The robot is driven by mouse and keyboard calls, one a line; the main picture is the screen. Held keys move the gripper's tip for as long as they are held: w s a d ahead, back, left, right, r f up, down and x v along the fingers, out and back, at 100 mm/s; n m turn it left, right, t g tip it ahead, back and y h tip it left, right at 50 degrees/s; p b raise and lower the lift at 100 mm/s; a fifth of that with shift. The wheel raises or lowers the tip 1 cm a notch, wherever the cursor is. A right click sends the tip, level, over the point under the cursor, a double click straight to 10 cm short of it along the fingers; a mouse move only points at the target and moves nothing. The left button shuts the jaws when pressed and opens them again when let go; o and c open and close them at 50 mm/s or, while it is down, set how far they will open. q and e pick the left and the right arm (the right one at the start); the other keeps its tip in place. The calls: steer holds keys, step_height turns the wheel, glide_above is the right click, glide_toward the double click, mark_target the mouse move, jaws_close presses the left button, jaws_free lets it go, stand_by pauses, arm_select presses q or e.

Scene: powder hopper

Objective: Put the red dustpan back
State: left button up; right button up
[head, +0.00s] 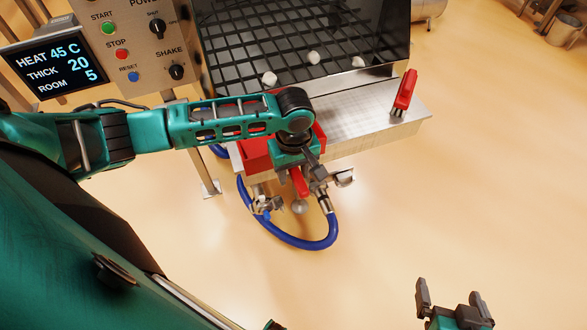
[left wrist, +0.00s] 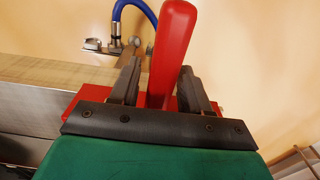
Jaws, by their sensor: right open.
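The red dustpan (head: 255,152) is at the left front end of the steel ledge, partly hidden under my left gripper (head: 308,172). Its handle points toward me, past the ledge's front edge. In the left wrist view the red handle (left wrist: 173,50) stands between the two dark fingers of my left gripper (left wrist: 158,85), with the pan (left wrist: 82,103) behind them. The fingers appear shut on the handle; the contact is partly hidden. I cannot tell whether the pan touches the ledge. My right gripper (head: 451,294) is open and empty at the lower right, over the floor.
A red-handled tool (head: 404,92) stands on the right of the ledge (head: 365,120). Behind is the hopper grate (head: 290,45) with a few white lumps (head: 313,57). A control panel (head: 130,45) is at the upper left. A blue hose (head: 290,240) loops below.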

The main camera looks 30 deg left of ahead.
arm_select(q)
steer(key=shift+o, duration=0.6)
steer(key=shift+r, duration=0.1)
step_height(320, 180, up, 12)
steer(key=p, duration=0.2)
stand_by(0.3)
